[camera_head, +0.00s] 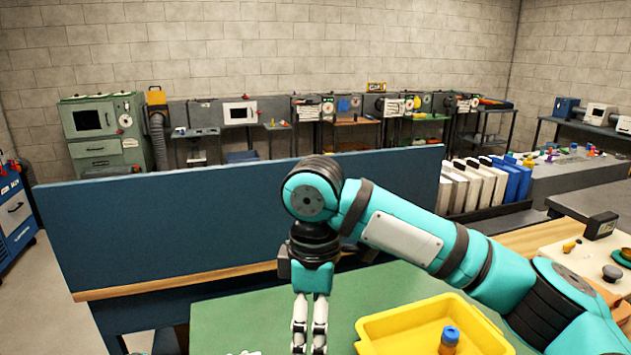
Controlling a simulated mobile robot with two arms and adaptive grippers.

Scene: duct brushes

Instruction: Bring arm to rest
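My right arm reaches in from the right and bends down at its wrist. My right gripper (310,340) points down over the green work surface (235,315), left of the yellow tray (385,330). Its two pale fingers are close together with a narrow gap, and nothing shows between them; how far they are open is unclear from this side. A bottle with a blue cap and orange body (449,340) stands in the tray.
A blue panel (170,225) with a wooden ledge stands behind the green surface. White and blue binders (470,188) stand in a row behind my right arm. A side table (530,240) at right holds small parts. Small white items (243,352) are cut off at the bottom edge.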

